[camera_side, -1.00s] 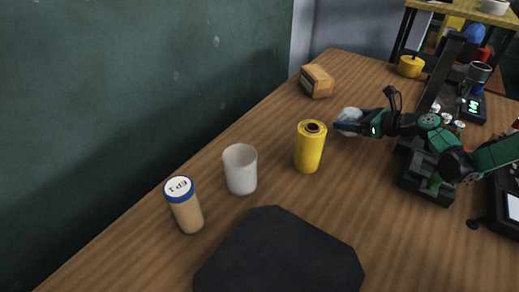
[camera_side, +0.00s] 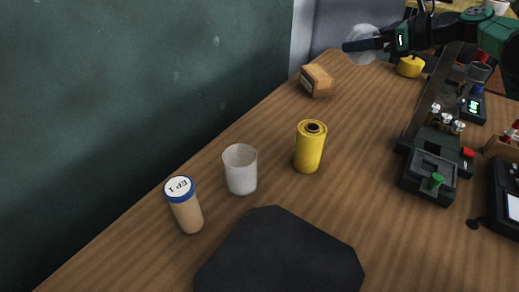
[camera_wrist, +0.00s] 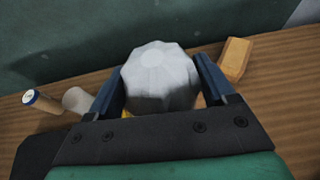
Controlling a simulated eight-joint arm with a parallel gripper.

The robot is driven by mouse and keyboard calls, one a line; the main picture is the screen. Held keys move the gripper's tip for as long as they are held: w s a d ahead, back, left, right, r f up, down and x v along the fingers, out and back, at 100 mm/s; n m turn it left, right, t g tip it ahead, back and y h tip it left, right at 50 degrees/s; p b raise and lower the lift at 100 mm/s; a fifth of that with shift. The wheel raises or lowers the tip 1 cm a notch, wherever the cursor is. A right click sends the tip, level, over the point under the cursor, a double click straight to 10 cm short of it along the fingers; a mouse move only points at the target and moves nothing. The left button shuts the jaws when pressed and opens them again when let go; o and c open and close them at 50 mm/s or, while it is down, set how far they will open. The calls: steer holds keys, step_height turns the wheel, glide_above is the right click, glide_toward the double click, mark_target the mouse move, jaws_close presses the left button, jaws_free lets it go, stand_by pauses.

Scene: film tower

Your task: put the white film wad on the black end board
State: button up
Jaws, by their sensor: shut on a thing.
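The white film wad (camera_side: 363,38) is held up in the air at the upper right of the side view, well above the table. My gripper (camera_side: 366,45) is shut on it. In the wrist view the wad (camera_wrist: 160,78) is a pale faceted lump between the two dark blue fingers of my gripper (camera_wrist: 162,88). The black end board (camera_side: 280,256) lies flat at the bottom middle of the side view, cut off by the lower edge, with nothing on its visible part. The wad is far from the board, above and to its right.
A yellow film can (camera_side: 309,147), a white cup (camera_side: 240,169) and a tan tube with a blue-rimmed lid (camera_side: 186,205) stand beyond the board. A small orange-brown box (camera_side: 317,81) is near the wall. A dark device with knobs (camera_side: 429,166) stands right.

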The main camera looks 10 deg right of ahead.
steer(key=s+a+n+g+y, duration=0.2)
steer(key=s+a+n+g, duration=0.15)
steer(key=a, duration=0.45)
step_height(320, 180, up, 2)
steer(key=r+n+g+y, duration=0.1)
steer(key=n+g+y, duration=0.1)
steer(key=n+g, duration=0.95)
glide_above(257, 239)
steer(key=shift+m+g, duration=0.3)
step_height(257, 239, down, 20)
steer(key=shift+r, duration=0.15)
steer(key=o, duration=1.1)
